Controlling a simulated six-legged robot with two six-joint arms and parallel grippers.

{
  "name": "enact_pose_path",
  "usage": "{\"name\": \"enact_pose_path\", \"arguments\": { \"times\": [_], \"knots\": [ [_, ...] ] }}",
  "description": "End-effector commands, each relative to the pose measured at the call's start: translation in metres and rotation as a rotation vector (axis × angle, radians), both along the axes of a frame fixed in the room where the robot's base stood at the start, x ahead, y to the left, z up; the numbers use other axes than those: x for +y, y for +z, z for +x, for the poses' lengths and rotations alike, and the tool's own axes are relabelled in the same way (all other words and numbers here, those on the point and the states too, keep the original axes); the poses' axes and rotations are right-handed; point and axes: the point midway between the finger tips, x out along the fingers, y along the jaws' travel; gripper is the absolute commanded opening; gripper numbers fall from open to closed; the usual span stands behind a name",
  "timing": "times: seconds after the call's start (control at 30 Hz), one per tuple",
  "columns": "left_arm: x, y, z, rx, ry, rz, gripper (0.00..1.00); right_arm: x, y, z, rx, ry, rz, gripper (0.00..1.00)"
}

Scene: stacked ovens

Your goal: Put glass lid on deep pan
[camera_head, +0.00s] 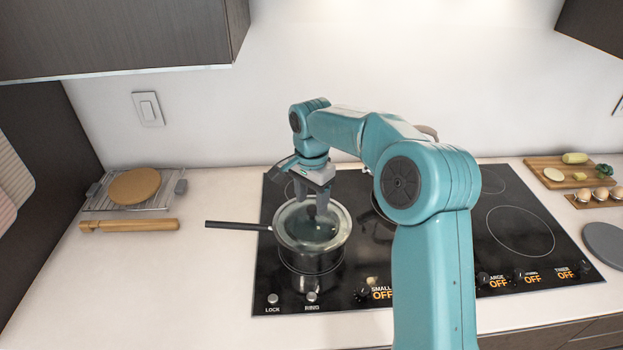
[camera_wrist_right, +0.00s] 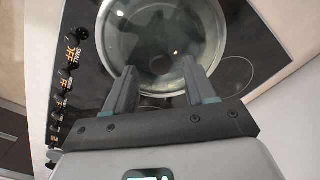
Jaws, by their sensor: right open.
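The deep pan (camera_head: 311,265) stands on the left front of the black cooktop, its dark handle pointing left. The round glass lid (camera_head: 335,239) with a metal rim lies over the pan's mouth. I cannot tell whether it is fully seated. My right gripper (camera_head: 312,205) is directly above the lid, pointing down, with its fingers apart around or just above the dark knob. In the right wrist view the lid (camera_wrist_right: 205,35) fills the top middle, and the open fingers (camera_wrist_right: 158,88) sit over its near part. My left gripper is not in view.
The cooktop (camera_head: 450,235) has control knobs along its front. A wire rack (camera_head: 100,203) with a round wooden board and a rolling pin (camera_head: 130,225) lie on the left counter. A cutting board with food (camera_head: 540,165) and eggs (camera_head: 602,194) are at the right. Another pan is partly hidden behind my arm.

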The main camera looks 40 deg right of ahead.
Motion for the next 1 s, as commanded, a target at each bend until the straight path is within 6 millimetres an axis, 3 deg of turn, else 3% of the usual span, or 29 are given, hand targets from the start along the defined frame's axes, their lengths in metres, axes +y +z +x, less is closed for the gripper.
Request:
{"name": "enact_pose_path", "arguments": {
  "times": [0.2,0.4,1.0],
  "knots": [
    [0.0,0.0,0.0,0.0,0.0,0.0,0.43,0.0,0.053,0.001,-0.004,0.001,-0.002,0.55],
    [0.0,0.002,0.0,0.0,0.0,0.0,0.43,0.0,0.082,0.001,-0.001,0.001,0.0,0.55],
    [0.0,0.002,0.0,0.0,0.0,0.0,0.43,0.001,0.088,0.0,0.001,0.001,0.001,0.55]
  ]
}}
